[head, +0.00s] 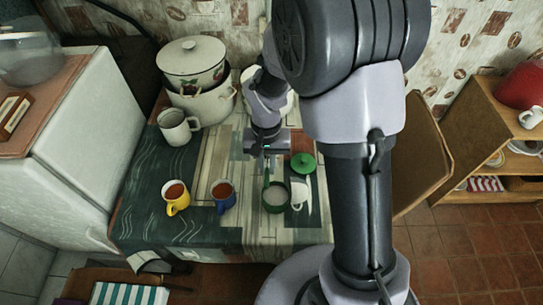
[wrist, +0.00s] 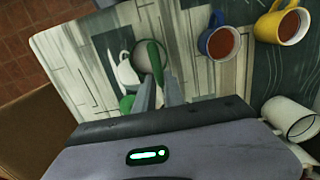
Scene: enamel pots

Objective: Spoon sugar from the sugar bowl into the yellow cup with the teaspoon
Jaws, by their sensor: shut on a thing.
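The sugar bowl (head: 275,208), dark green outside with pale sugar inside, stands on the table; it also shows in the wrist view (wrist: 140,50). My gripper (head: 266,158) is above and behind it, shut on the green teaspoon (wrist: 155,56). The teaspoon (head: 266,178) reaches down over the bowl. I cannot tell whether its tip touches the sugar. The yellow cup (head: 177,203), with reddish-brown drink inside, stands upright to the left, beyond the blue cup. It also shows at the top right of the wrist view (wrist: 291,27).
The blue cup (head: 223,199), also with brown drink, stands between bowl and yellow cup. A white jug (head: 299,195) and green lid (head: 303,163) are close right of the bowl. A white mug (head: 173,131) and stacked pots (head: 196,101) stand behind. The table's front left is clear.

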